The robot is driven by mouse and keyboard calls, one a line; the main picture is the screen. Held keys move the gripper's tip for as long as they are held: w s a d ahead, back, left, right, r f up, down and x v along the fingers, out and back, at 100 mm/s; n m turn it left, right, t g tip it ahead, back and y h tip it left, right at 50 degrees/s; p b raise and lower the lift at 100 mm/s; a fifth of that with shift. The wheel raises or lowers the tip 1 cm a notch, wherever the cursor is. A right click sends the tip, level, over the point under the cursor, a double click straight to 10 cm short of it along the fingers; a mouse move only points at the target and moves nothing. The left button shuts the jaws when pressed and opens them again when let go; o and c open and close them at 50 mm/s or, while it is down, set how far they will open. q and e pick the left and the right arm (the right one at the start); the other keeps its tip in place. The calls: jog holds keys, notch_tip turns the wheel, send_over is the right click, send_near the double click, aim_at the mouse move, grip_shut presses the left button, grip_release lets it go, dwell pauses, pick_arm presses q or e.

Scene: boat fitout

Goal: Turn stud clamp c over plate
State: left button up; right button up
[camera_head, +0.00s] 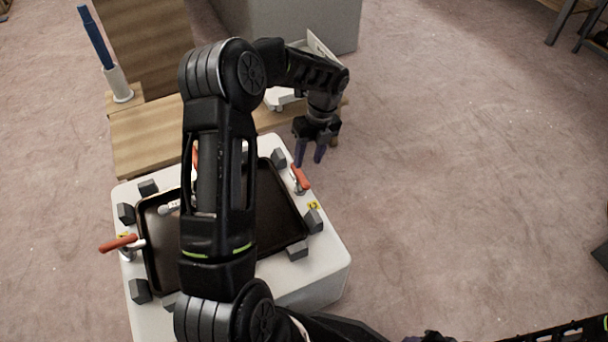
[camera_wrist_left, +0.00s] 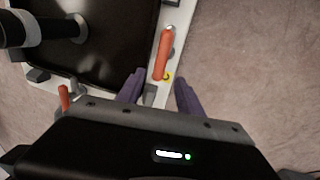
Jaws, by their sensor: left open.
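A dark rectangular plate (camera_head: 278,212) lies on a white block (camera_head: 325,262), partly hidden by my left arm. A stud clamp with an orange handle (camera_head: 301,178) stands at its right edge; in the left wrist view this handle (camera_wrist_left: 162,55) lies roughly along the plate's edge, on the white rim. Another orange-handled clamp (camera_head: 118,243) is at the left edge, its handle pointing outward. A third orange piece (camera_head: 195,155) is mostly hidden.
Grey blocks (camera_head: 297,250) surround the plate, and a yellow label (camera_head: 314,205) sits near the right clamp. A wooden board (camera_head: 145,138) and a blue-topped post (camera_head: 97,38) stand behind left.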

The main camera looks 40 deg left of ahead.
aim_at(303, 178)
pick_arm(q)
jog(key=f, duration=0.2)
jog(key=s+f+b, duration=0.1)
jog(key=f, duration=0.1)
jog(key=f+b, duration=0.1)
jog(key=f, duration=0.2)
jog(key=shift+s+a+f, duration=0.1)
jog(key=shift+s+a, duration=0.05)
jog(key=shift+a, duration=0.15)
grip_shut()
